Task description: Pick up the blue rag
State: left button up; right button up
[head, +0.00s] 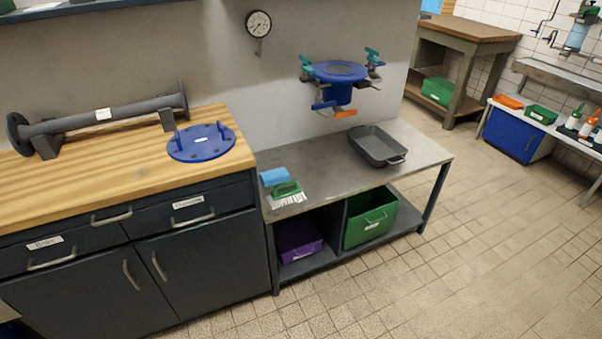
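A flat light-blue piece that looks like the blue rag (275,176) lies at the left end of the low grey metal bench (325,167), close to the wooden counter. A green item (286,188) lies right in front of it, touching or nearly touching it. A white striped piece (289,200) lies in front of that at the bench's front edge. Neither of my grippers shows in the head view.
A grey tray (378,146) stands on the bench's right part; the bench middle is clear. A blue flanged valve (338,84) juts from the wall above. The wooden counter (80,177) holds a blue flange (201,142) and grey pipe (105,113). Tiled floor (400,285) is open in front.

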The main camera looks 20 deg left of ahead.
aim_at(270, 178)
jog(key=i, duration=0.85)
jog(key=u, duration=1.75)
